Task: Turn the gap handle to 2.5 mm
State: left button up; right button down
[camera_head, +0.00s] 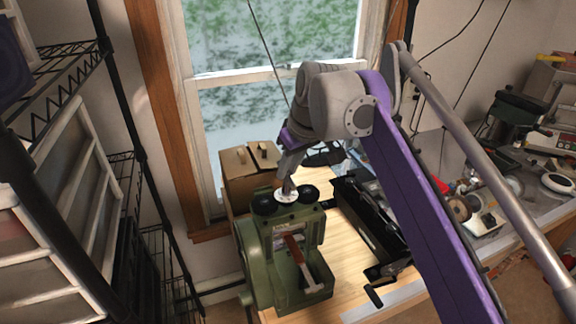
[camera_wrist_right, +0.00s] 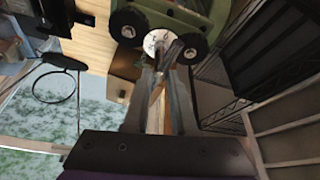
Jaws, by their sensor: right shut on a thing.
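The green rolling mill (camera_head: 268,250) stands at the front of the wooden bench. On its top are a white dial (camera_head: 286,195) and two black wheels (camera_head: 309,193). My right gripper (camera_head: 287,188) comes down from above onto the middle of the dial. In the right wrist view its fingers (camera_wrist_right: 167,58) are closed together at the white dial (camera_wrist_right: 158,42), between the black wheels. It is shut on the gap handle, which the fingers mostly hide. The dial marks are too small to read. My left gripper is not in view.
A cardboard box (camera_head: 250,165) stands behind the mill, and a black machine with a crank (camera_head: 372,215) to its right. A red-handled tool (camera_head: 296,255) is on the mill's front. Wire shelving (camera_head: 120,190) is at left, and the right bench is cluttered.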

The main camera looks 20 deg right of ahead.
jog(key=shift+r, duration=0.1)
jog(key=c, duration=0.5)
grip_release()
jog(key=shift+d, duration=0.1)
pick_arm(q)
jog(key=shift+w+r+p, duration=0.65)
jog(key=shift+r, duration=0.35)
pick_arm(e)
jog(key=a+v, duration=0.1)
jog(key=v, duration=0.9)
jog(key=shift+s+d+r, duration=0.15)
jog(key=shift+d+r, duration=0.15)
jog(key=shift+d, duration=0.15)
